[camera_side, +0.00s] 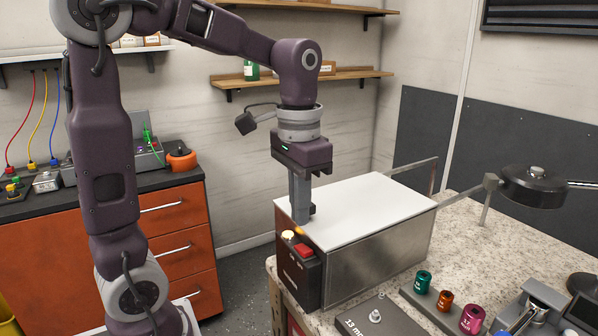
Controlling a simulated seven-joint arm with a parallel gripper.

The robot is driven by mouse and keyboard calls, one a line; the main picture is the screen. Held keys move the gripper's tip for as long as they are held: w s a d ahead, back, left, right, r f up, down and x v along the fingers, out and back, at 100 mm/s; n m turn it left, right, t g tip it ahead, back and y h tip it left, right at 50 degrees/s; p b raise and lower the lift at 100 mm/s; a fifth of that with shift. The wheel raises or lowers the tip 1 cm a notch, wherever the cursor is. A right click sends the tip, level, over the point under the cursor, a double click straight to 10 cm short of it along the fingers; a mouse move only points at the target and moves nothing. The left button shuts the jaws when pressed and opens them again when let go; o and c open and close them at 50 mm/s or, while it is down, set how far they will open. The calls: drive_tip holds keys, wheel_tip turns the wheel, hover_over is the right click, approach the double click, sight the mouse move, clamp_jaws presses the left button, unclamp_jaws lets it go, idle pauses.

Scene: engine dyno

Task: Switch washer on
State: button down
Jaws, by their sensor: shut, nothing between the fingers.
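The washer (375,258) is a metal box with a flat white lid, standing on the speckled worktop. A dark control panel (297,279) on its left end carries a red switch (304,250) and a pale yellow round button or lamp (288,236). My gripper (301,216) points straight down, shut and empty, at the lid's near left corner, just above and behind the red switch in the picture. I cannot tell whether the fingertips touch the washer. I cannot tell the switch's position.
A lamp (534,185) on an arm stands at the right. Green, orange and pink sockets (445,300) sit on a tray in front, beside a plate (380,318) marked "13 mm". Bare worktop (465,240) lies right of the washer. An orange drawer cabinet (170,215) stands at the left.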

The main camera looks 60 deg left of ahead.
wheel_tip(320, 180, up, 9)
drive_tip(key=shift+a, duration=0.25)
drive_tip(key=s+d+f+t, duration=0.5)
drive_tip(key=s+f, duration=0.4)
drive_tip(key=s, duration=0.3)
drive_tip(key=shift+s, duration=0.25)
